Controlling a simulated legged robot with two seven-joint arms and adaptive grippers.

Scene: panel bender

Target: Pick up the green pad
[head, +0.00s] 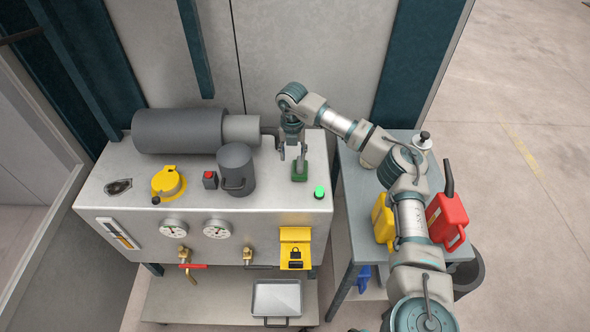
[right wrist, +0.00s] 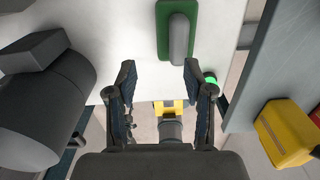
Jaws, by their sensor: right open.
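The green pad (head: 300,177) lies on the metal top of the bench unit, near its right end. In the right wrist view it is a green plate (right wrist: 162,38) with an upright-looking grey handle (right wrist: 179,40) on it, at the top of the picture. My right gripper (head: 292,156) points down just above and slightly left of the pad in the head view. In the right wrist view its two fingers (right wrist: 159,68) are spread apart with nothing between them, and the pad lies ahead of the tips. My left gripper is not in view.
A grey mug-like cylinder (head: 236,170), a red button (head: 210,179) and a yellow cap (head: 167,184) stand left of the pad. A large dark cylinder (head: 178,131) lies behind. A green button (head: 319,192) is close right. A side table (head: 345,235) carries yellow and red cans (head: 446,215).

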